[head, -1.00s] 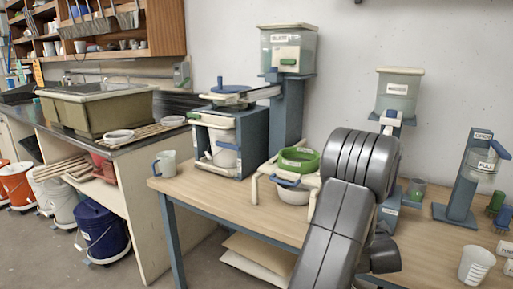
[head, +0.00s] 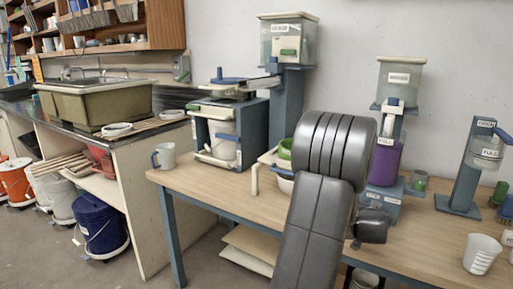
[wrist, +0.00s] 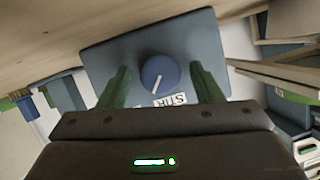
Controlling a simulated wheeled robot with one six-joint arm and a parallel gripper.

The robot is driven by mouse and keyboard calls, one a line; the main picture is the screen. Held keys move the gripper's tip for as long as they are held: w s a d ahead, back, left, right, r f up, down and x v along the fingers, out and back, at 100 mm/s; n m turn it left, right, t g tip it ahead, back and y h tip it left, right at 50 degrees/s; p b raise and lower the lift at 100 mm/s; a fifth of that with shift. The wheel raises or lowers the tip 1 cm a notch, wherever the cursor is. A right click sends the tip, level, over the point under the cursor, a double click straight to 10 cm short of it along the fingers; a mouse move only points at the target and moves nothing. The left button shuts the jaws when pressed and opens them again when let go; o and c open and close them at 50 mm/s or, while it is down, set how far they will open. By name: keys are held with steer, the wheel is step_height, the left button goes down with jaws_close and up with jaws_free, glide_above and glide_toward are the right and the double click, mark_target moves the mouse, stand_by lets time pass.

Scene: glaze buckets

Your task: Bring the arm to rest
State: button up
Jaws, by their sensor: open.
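My gripper (wrist: 160,78) shows in the wrist view with its two green fingers apart and nothing held between them. Beyond the fingers is a blue round knob (wrist: 159,75) with a white mark, on a grey-blue panel (wrist: 110,60) with a partly hidden label. I cannot tell whether the fingers touch the panel. In the head view my grey arm rises in front of the table (head: 225,195); my gripper's fingers are hidden there.
A purple container (head: 385,165) stands under the middle dispenser (head: 400,80), close right of my arm. A mug (head: 165,156), a lever stand (head: 468,175) and a white cup (head: 482,254) stand on the table.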

steer(key=shift+r+n+g+h+p, duration=0.2)
steer(key=shift+n+g+h+p, duration=0.1)
steer(key=shift+n+p, duration=0.65)
steer(key=shift+a+h+p, duration=0.1)
steer(key=shift+h+p, duration=0.2)
steer(key=shift+p, duration=0.6)
steer(key=shift+n+p, duration=0.25)
steer(key=shift+p, duration=0.25)
steer(key=shift+w+p, duration=0.1)
steer(key=shift+p, duration=0.7)
steer(key=shift+n+g+h+p, duration=0.35)
steer(key=shift+n+p, duration=0.25)
steer(key=shift+p, duration=0.65)
steer(key=n+h+p, duration=0.1)
steer(key=n+p, duration=0.1)
steer(key=p, duration=0.4)
steer(key=shift+a+g+h+p, duration=0.15)
steer(key=shift+g+h+p, duration=0.1)
steer(key=shift+p, duration=0.1)
steer(key=shift+f+n+p, duration=0.2)
steer(key=shift+n+p, duration=0.3)
steer(key=shift+p, duration=0.25)
